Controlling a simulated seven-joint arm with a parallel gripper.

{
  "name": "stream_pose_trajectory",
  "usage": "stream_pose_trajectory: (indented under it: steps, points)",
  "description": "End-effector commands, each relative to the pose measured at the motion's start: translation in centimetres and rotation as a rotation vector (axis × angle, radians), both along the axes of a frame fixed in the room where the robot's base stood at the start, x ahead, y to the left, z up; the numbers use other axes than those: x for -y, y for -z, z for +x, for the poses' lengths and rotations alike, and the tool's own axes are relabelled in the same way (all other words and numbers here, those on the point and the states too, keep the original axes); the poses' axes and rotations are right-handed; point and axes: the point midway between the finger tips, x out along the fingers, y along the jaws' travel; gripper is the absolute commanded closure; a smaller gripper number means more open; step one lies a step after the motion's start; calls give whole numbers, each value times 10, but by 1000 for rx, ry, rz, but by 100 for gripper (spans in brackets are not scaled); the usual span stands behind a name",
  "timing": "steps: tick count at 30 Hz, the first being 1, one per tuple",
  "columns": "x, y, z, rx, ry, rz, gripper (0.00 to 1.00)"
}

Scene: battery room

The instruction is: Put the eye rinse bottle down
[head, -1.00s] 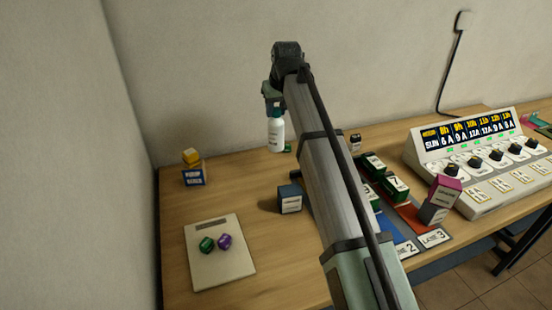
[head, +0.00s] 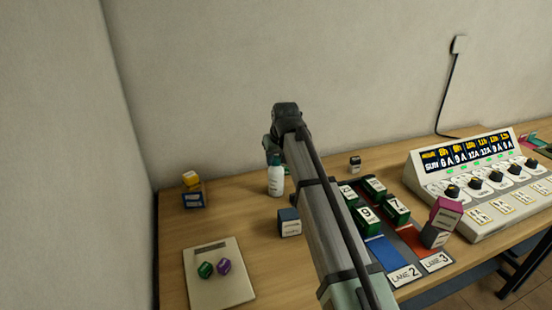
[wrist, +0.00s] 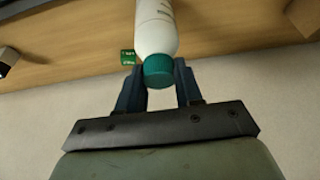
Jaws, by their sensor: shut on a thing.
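The eye rinse bottle is white with a green cap. In the head view the bottle (head: 276,180) is upright at the back of the wooden table (head: 235,222), low over the top or on it; I cannot tell whether its base touches. My gripper (head: 273,153) is above it, partly hidden by my arm. In the wrist view my gripper (wrist: 158,78) has its two fingers on either side of the green cap, shut on the bottle (wrist: 156,30).
A dark box (head: 289,223) stands in front of the bottle. A small green block (wrist: 127,57) lies close beside it. A yellow and blue stack (head: 192,192) is at left, a tray with two dice (head: 212,284) in front. Battery blocks and a charger (head: 480,180) are at right.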

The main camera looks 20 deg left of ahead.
Motion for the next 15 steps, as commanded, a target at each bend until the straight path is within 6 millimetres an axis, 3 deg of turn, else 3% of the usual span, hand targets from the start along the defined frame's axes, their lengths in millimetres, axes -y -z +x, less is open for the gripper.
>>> stream_pose_trajectory:
  steps: [7, 8, 15]
  points:
    - [0, 3, 0, 0, 0, 0, 100]
    - [0, 3, 0, -1, 0, -1, 62]
    - [0, 3, 0, -1, 0, -1, 39]
